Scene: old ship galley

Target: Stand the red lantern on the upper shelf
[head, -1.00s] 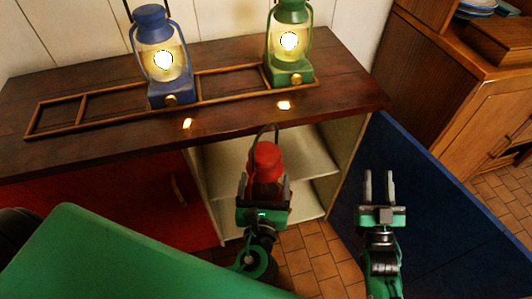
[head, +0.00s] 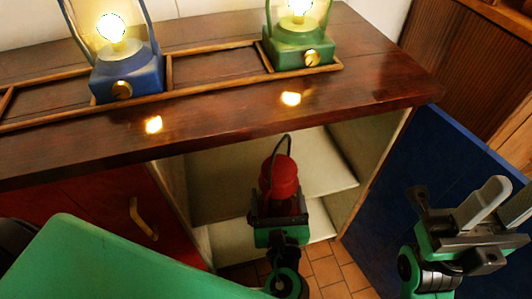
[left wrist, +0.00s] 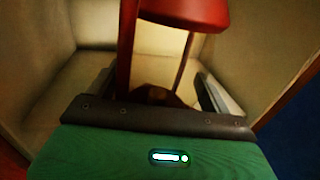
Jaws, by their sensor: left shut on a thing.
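The red lantern (head: 281,172), with a thin dark wire handle, is held upright by my left gripper (head: 280,212), which is shut on it. It is in front of the open cabinet, and its top overlaps the opening in the head view. The upper shelf (head: 335,178) is a pale board behind and beside the lantern. In the left wrist view the lantern's red cap and posts (left wrist: 127,45) stand between the fingers, with pale cabinet walls beyond. The lantern's base is hidden in the head view. My right gripper (head: 485,205) is open and empty at the right.
A blue lantern (head: 127,77) and a green lantern (head: 298,50), both lit, stand on the dark wooden counter (head: 215,125) in a low wooden rack (head: 215,78). A blue door (head: 400,180) stands open at the right. A red door (head: 110,215) with a brass handle is at the left.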

